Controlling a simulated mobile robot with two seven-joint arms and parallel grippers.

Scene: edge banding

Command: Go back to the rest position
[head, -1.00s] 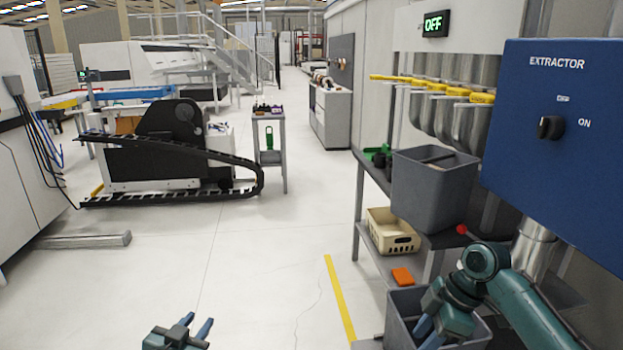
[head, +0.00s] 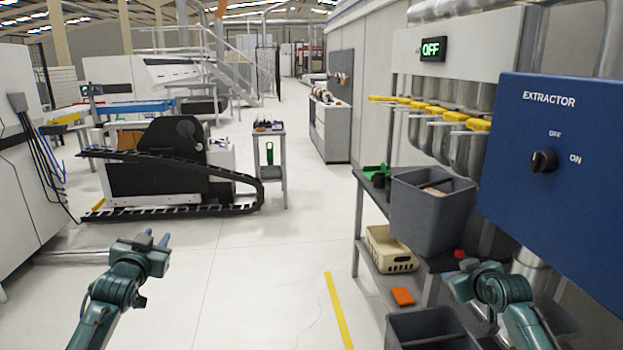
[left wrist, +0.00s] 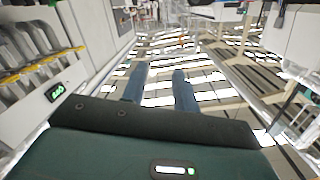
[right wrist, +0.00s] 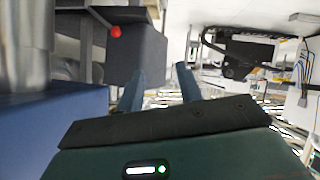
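My left gripper (head: 157,239) is raised over the floor at the lower left of the head view. Its two blue fingers (left wrist: 157,88) stand apart with nothing between them in the left wrist view. My right gripper (head: 452,286) is at the lower right, in front of the shelf and below the blue extractor box (head: 535,190). In the right wrist view its fingers (right wrist: 160,90) are apart and empty.
A grey shelf (head: 358,230) at the right carries a grey bin (head: 425,215) and a beige basket (head: 385,250). An orange block (head: 402,297) lies below. Another grey bin (head: 425,335) stands near my right arm. White floor (head: 250,290) is clear in the middle.

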